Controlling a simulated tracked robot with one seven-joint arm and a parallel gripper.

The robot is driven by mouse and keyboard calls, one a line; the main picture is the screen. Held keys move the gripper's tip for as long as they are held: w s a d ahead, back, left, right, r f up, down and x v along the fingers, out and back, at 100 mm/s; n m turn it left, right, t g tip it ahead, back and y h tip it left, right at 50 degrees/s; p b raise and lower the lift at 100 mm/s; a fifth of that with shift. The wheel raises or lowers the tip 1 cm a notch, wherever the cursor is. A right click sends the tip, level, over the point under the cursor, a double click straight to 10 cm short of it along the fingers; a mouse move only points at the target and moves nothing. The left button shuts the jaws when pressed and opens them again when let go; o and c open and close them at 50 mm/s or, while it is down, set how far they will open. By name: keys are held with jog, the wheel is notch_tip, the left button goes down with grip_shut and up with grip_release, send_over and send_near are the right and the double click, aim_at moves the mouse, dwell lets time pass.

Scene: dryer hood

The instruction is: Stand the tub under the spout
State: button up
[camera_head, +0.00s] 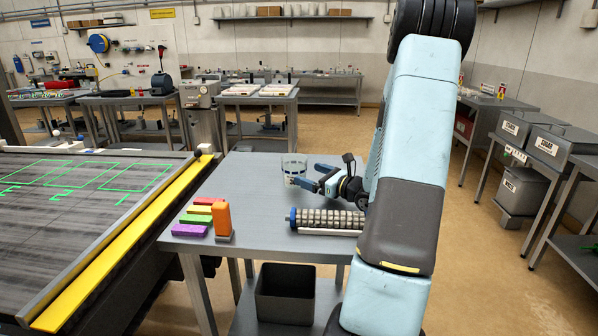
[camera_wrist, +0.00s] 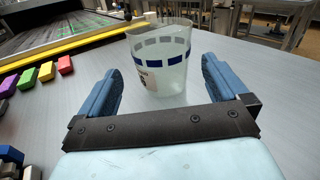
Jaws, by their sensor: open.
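The tub is a clear, see-through cup with a band of blue and grey marks and a pale label. It stands upright on the grey table, near its far edge, in the head view (camera_head: 291,167). In the wrist view the tub (camera_wrist: 160,78) is straight ahead, centred between the fingers. My gripper (camera_head: 309,175) is open and low over the table, its blue fingers pointing at the tub. The wrist view shows my gripper (camera_wrist: 160,67) with a finger to each side and gaps to the tub; how far the tips reach around it is unclear. I cannot make out a spout.
A ribbed roller (camera_head: 325,219) lies on the table (camera_head: 262,192) in front of my gripper. Coloured blocks (camera_head: 196,219) and an upright orange block (camera_head: 222,219) sit at the left. A conveyor with a yellow edge (camera_head: 130,240) borders the table's left. A dark bin (camera_head: 285,300) is below.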

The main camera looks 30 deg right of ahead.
aim_at(296, 167)
jog(key=shift+r+x, duration=0.15)
jog(key=shift+x, duration=1.6)
jog(key=shift+r+x, duration=0.15)
jog(key=shift+x, duration=1.65)
jog(key=shift+d, duration=0.1)
jog(key=shift+c, duration=0.2)
jog(key=c, duration=0.7)
jog(key=shift+c, duration=0.2)
jog(key=shift+r, duration=0.15)
